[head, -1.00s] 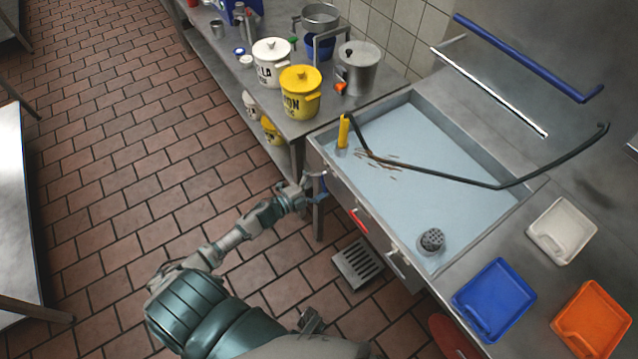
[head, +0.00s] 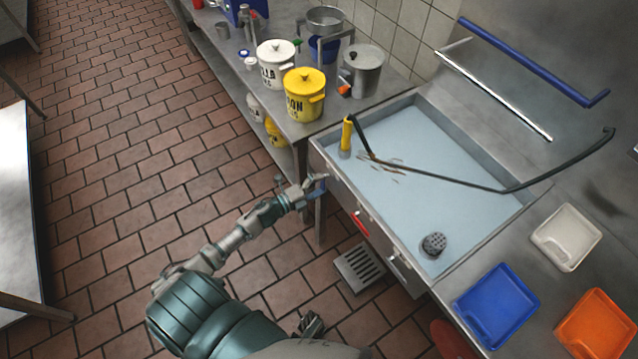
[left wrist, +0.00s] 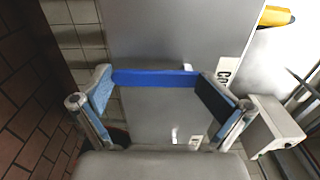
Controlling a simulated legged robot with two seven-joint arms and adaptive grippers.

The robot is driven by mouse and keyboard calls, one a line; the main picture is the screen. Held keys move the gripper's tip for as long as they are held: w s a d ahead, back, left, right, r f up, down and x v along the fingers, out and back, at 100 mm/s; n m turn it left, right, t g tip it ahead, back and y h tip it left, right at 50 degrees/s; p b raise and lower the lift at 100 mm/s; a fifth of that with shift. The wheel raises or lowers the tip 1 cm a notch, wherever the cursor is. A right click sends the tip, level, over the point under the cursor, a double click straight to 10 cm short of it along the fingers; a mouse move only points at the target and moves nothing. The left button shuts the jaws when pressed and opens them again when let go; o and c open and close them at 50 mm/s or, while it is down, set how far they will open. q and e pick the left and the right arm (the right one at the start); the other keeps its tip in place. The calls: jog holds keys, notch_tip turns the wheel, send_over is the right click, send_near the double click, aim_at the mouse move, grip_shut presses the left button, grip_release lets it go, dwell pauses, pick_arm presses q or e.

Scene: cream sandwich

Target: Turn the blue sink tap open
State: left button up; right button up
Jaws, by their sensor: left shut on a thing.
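The blue tap handle (head: 320,178) sits at the front left corner of the sink and is small and partly hidden in the head view. In the left wrist view the handle is a blue bar (left wrist: 155,77) lying crosswise between the fingers. My left gripper (head: 302,188) is at the sink's front left corner, with its fingers around the handle.
A red handle (head: 361,224) is on the sink front, right of the blue one. Pots stand on the counter behind. A floor grate (head: 361,269) lies below; tiled floor at left is clear.

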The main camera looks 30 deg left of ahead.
pick_arm(q)
jog(key=shift+d+f, duration=0.1)
jog(key=shift+f, duration=0.1)
jog(key=o, duration=1.3)
jog(key=shift+c, duration=0.2)
jog(key=shift+s+a+f, duration=0.2)
jog(key=shift+s+f, duration=0.05)
jog(key=shift+s, duration=0.15)
jog(key=v, duration=1.1)
jog(key=shift+r, duration=0.4)
pick_arm(e)
jog(key=shift+w+f, duration=0.1)
jog(key=shift+w, duration=0.35)
pick_arm(q)
jog(key=shift+s, duration=0.1)
pick_arm(e)
jog(key=shift+d, duration=0.15)
pick_arm(q)
jog(key=shift+a, duration=0.1)
